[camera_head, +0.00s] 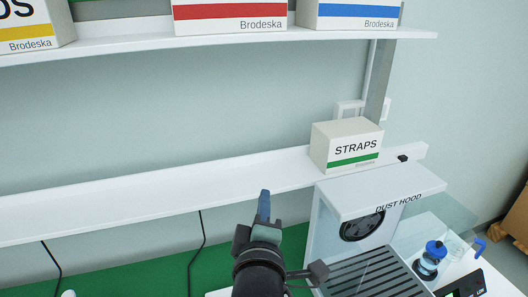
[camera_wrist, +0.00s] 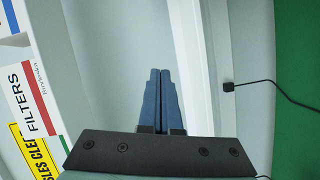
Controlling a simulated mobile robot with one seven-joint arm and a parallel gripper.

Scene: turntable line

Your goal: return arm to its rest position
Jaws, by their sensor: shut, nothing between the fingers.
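My gripper (camera_head: 264,207) stands upright at the lower middle of the head view, in front of the lower white shelf and left of the dust hood. In the wrist view its two blue fingers (camera_wrist: 160,88) lie side by side, shut with nothing between them. My arm shows below it in the head view, dark and partly cut off by the bottom edge.
A dust hood (camera_head: 368,190) stands at the right, close to my arm. A STRAPS box (camera_head: 346,146) sits on the lower shelf (camera_head: 150,190). Several boxes stand on the upper shelf (camera_head: 120,45). A blue-lidded jar (camera_head: 430,262) is at lower right. Cables hang below the lower shelf.

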